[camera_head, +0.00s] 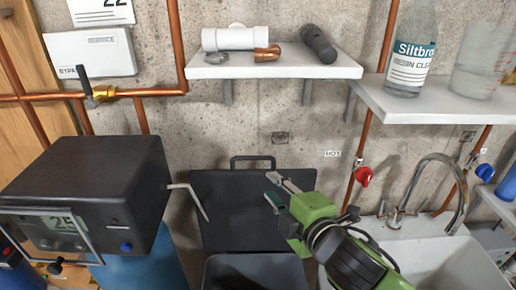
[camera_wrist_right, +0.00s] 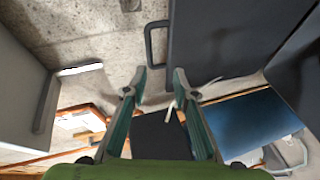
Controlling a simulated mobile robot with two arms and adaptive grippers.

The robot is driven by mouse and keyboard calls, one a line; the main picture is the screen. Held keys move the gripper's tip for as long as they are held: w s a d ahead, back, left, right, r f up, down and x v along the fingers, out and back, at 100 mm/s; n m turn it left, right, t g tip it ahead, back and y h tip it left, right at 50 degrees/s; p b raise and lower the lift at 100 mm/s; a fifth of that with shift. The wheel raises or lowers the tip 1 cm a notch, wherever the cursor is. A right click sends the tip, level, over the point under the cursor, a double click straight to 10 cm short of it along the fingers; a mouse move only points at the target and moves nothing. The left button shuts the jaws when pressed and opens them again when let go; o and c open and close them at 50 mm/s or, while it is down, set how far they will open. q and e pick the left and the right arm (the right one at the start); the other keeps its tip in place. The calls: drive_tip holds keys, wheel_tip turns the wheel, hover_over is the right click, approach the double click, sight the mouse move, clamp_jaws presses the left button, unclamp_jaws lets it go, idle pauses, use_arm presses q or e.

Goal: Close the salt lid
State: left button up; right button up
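The salt lid (camera_head: 225,205) is a dark flat panel that stands raised against the wall behind a dark open bin (camera_head: 255,272). A black loop handle (camera_head: 252,160) sits at its top edge. In the right wrist view the lid (camera_wrist_right: 215,35) is the dark panel at the top, with its handle (camera_wrist_right: 153,45) on the left edge. My green right gripper (camera_head: 272,188) is in front of the lid's right part and hides some of it. Its fingers (camera_wrist_right: 158,78) are apart, with nothing held between them. My left gripper is not in view.
A black control box (camera_head: 90,185) with a display and bent grey rod stands left of the lid. A sink (camera_head: 440,262) with a curved tap is at right. Shelves (camera_head: 285,68) with pipe fittings and bottles hang above. Copper pipes run along the wall.

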sight(251, 160)
drive_tip(key=shift+n, duration=0.5)
drive_tip(key=p+x, duration=0.1)
drive_tip(key=x, duration=0.3)
drive_tip(key=r+p+x, duration=0.1)
drive_tip(key=x, duration=0.3)
drive_tip(key=r+p+x, duration=0.1)
drive_tip(key=x, duration=0.3)
drive_tip(key=shift+w+a+r, duration=0.15)
drive_tip(key=shift+w+a, duration=0.3)
drive_tip(key=shift+w, duration=0.05)
drive_tip(key=shift+w+a+f, duration=0.25)
drive_tip(key=shift+w, duration=0.4)
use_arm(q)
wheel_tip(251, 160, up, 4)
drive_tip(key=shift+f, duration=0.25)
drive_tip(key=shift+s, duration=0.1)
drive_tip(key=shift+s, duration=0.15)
use_arm(e)
clamp_jaws()
